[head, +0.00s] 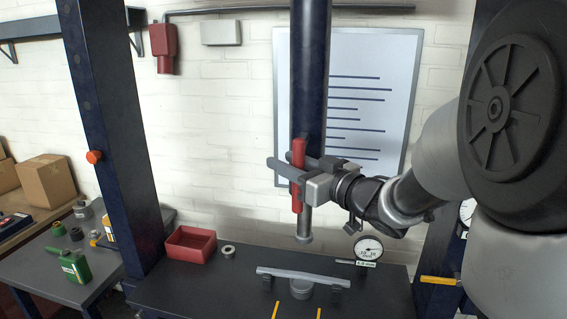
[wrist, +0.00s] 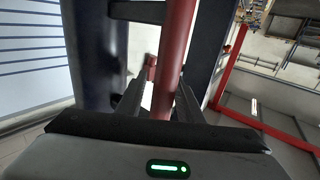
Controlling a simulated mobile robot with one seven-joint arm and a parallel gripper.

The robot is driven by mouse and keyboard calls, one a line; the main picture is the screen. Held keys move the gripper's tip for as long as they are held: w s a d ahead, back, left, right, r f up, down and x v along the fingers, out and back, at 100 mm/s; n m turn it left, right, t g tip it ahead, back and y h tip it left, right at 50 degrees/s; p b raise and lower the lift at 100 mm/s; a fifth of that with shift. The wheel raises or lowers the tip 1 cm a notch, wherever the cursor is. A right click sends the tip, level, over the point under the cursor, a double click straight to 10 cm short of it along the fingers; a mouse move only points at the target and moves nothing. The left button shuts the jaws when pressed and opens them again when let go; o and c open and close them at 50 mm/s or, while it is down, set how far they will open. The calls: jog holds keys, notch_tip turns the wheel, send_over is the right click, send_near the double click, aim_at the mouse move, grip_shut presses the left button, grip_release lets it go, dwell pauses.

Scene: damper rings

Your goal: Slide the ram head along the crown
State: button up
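The ram head (head: 309,80) is a dark blue column hanging from above, with a grey rod and foot (head: 304,225) below it. A red upright handle (head: 298,190) stands in front of the column's lower end. My gripper (head: 285,170) reaches in from the right, with its fingers on either side of the handle. In the wrist view, the red handle (wrist: 170,60) runs between my fingers (wrist: 163,90), which look closed to about its width. The dark blue column (wrist: 98,55) is just left of it. The crown above is out of view.
Dark blue posts (head: 110,130) flank the frame. A side table (head: 75,285) holds small items. The rod's foot is clear of the bed.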

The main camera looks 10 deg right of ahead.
jog(key=shift+o, duration=0.2)
jog(key=shift+a, duration=0.15)
jog(key=shift+s, duration=0.15)
jog(key=shift+v, duration=0.9)
jog(key=shift+v, duration=2.95)
